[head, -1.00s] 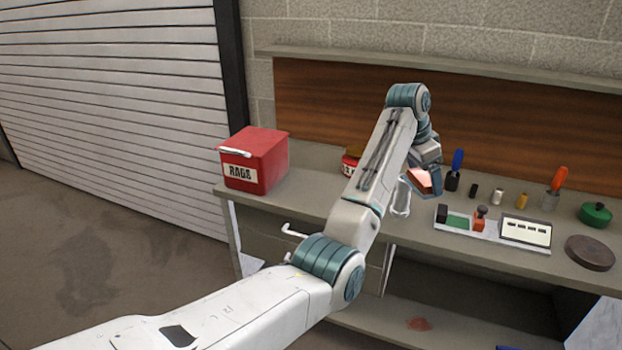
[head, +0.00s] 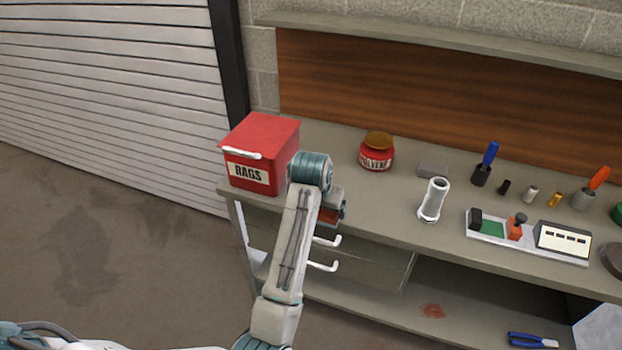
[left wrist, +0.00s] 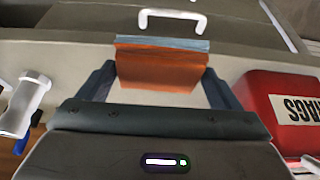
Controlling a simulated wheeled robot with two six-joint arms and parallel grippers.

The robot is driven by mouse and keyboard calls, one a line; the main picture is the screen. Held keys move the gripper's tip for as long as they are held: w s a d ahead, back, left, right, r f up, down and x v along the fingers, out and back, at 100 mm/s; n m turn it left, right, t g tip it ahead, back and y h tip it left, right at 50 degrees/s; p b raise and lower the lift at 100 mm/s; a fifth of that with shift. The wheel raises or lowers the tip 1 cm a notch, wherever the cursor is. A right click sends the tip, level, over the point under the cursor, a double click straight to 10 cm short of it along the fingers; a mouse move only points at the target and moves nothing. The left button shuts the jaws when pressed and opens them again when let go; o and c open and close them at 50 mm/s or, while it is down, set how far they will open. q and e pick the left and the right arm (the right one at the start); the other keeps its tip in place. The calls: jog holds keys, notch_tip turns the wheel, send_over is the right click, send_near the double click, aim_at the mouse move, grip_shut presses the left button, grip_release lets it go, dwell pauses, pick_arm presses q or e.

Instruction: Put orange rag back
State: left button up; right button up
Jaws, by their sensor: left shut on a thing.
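The orange rag (left wrist: 160,68) shows in the left wrist view as a folded block between the fingers of my left gripper (left wrist: 160,80), which is shut on it. The gripper is just right of the red RAGS bin (head: 258,150), near the bench's front edge. The bin's lid looks closed and has a white handle. The bin also shows at the right of the left wrist view (left wrist: 275,95). My right gripper is not in view.
A red solvent can (head: 376,158) and a pale metal cylinder (head: 433,200) stand on the bench (head: 400,215). Tools and a tray (head: 490,238) are to the right. The bench between bin and solvent can is clear.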

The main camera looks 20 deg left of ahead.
pick_arm(q)
jog(key=w+a, duration=0.1)
jog(key=w, duration=0.1)
jog(key=w+a+p, duration=0.1)
jog(key=w, duration=0.1)
jog(key=w+a+p, duration=0.1)
jog(key=w, duration=0.2)
jog(key=shift+f, duration=0.1)
jog(key=w+a, duration=0.1)
jog(key=w, duration=0.1)
jog(key=w+p, duration=0.1)
jog(key=w, duration=0.1)
jog(key=w+a+f, duration=0.1)
jog(key=w, duration=0.2)
jog(key=shift+a+p, duration=0.3)
jog(key=shift+p, duration=0.05)
jog(key=shift+w+a, duration=0.1)
jog(key=shift+w, duration=0.05)
jog(key=shift+f, duration=0.25)
notch_tip(320, 180, down, 2)
jog(key=shift+f+p, duration=0.1)
jog(key=shift+p, duration=0.7)
jog(key=shift+f, duration=0.5)
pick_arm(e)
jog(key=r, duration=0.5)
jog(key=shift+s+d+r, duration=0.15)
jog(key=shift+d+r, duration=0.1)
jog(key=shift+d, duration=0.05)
pick_arm(q)
jog(key=shift+f, duration=0.1)
